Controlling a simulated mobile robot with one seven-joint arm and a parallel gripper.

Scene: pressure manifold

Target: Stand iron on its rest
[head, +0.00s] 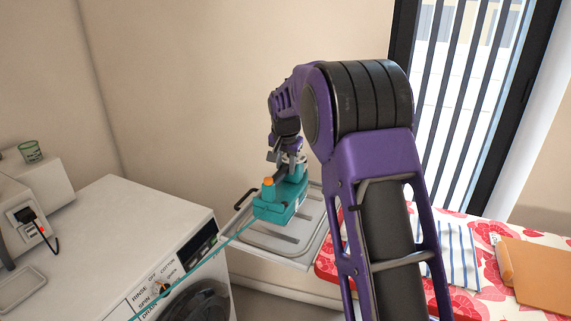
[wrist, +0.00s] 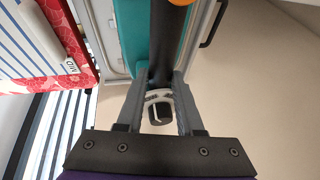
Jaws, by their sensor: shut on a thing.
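The teal iron (head: 282,207) has an orange cap and a dark handle. My gripper (head: 290,165) is shut on the iron's handle from above. In the wrist view, my gripper's fingers (wrist: 160,88) close on the dark handle (wrist: 168,40), with the teal body (wrist: 130,35) beside it. The iron is over the grey metal rest (head: 262,240) at the end of the ironing board; I cannot tell whether it touches the rest. The rest's edge also shows in the wrist view (wrist: 106,40). The iron's soleplate is hidden.
A teal cord (head: 190,275) runs from the iron past the washing machine (head: 110,235). The ironing board's red floral cover (head: 475,300) holds a striped cloth (head: 455,262) and an orange-tan folded piece (head: 535,275). A wall stands close behind the rest.

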